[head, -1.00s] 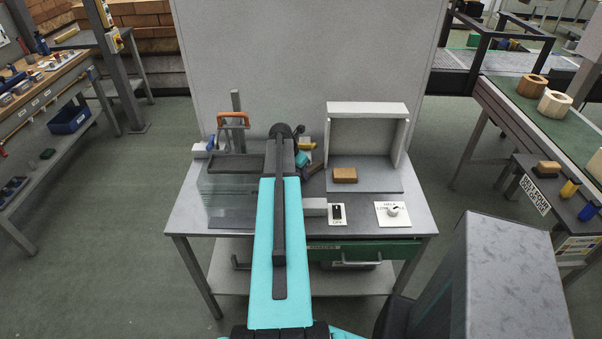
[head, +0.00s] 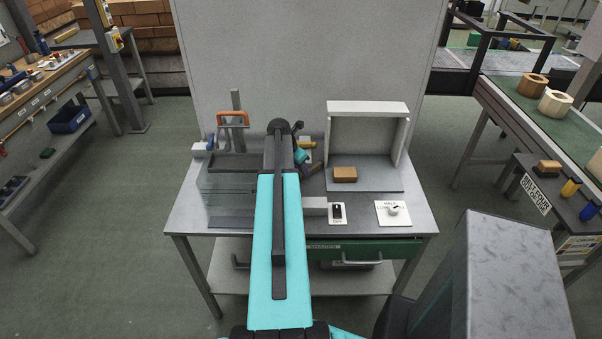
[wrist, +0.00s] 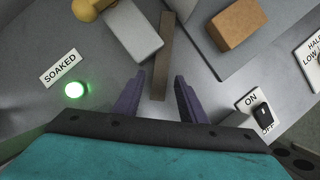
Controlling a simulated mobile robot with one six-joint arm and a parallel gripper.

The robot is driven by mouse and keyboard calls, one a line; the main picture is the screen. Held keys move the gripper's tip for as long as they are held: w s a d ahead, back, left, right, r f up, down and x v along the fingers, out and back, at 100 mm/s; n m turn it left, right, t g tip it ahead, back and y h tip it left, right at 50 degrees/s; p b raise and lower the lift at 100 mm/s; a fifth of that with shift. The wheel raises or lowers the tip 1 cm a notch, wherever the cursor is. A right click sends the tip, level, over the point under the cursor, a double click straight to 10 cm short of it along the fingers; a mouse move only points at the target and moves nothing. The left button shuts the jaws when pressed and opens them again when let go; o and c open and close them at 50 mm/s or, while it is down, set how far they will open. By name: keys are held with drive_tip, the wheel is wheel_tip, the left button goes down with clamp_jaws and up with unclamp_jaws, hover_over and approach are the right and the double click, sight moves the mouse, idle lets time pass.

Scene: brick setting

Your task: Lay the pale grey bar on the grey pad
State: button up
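A pale grey block, which looks like the pale grey bar (wrist: 130,32), lies at a slant in the upper left of the wrist view. My gripper (wrist: 160,78) points down at the bench with its two purple fingers spread. Nothing is held between them. A thin brown strip (wrist: 165,50) runs up from between the fingertips, to the right of the pale bar. A flat grey slab (head: 375,185) lies under the white hood and may be the grey pad; I cannot be sure. In the head view my arm hides much of the bench middle.
An orange-brown brick (head: 345,174) sits on the slab under the white hood (head: 367,108). A switch (head: 338,213) and a dial (head: 393,210) are at the front right. Another pale block (head: 314,206) is beside my arm. A green light (wrist: 74,90) glows below a SOAKED sign (wrist: 61,68).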

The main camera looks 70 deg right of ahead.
drive_tip(key=b+v, duration=0.2)
drive_tip(key=v, duration=0.8)
drive_tip(key=shift+s+r, duration=0.1)
drive_tip(key=shift+r, duration=0.05)
idle(0.7)
